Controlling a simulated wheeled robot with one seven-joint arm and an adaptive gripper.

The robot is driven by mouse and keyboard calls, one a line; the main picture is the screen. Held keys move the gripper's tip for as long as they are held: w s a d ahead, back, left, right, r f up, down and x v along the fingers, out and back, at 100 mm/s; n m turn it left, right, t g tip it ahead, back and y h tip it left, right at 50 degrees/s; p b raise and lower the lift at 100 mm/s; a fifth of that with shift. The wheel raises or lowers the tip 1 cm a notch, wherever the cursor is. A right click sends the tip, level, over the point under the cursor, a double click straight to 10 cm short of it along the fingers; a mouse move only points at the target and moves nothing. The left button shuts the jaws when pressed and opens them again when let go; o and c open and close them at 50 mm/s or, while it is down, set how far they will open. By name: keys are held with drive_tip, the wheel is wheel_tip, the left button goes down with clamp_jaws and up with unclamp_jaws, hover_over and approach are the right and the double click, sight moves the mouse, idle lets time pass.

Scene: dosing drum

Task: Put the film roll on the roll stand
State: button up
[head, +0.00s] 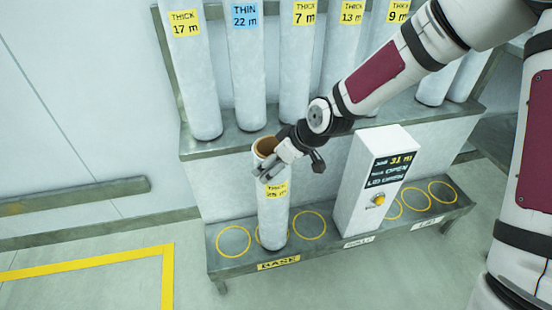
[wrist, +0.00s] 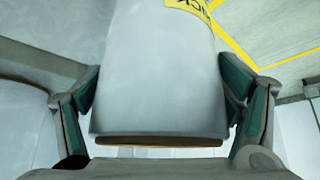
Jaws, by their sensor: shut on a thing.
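The film roll (head: 273,215) is a white upright cylinder with a brown core and a yellow THICK label whose number looks like 25 m. My gripper (head: 270,172) is shut on it near its top end. In the wrist view the roll (wrist: 155,75) fills the space between both fingers (wrist: 160,105). The low metal stand (head: 330,252) has yellow rings and a BASE plate at its front left. The roll's lower end is over the middle ring of the BASE group and hides most of that ring. I cannot tell whether it touches the stand.
A white box with a display (head: 372,180) stands right of the roll. Several labelled rolls, such as THICK 17 m (head: 192,75) and THIN 22 m (head: 247,70), lean on the rack (head: 225,147) behind. Empty rings (head: 234,240) flank the roll. The left floor is clear.

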drive_tip(key=shift+w+f, duration=0.15)
drive_tip(key=shift+f, duration=0.05)
drive_tip(key=o, duration=1.8)
drive_tip(key=shift+f, duration=0.2)
drive_tip(key=p+v, duration=0.6)
drive_tip(key=v, duration=0.6)
drive_tip(key=shift+r, duration=0.1)
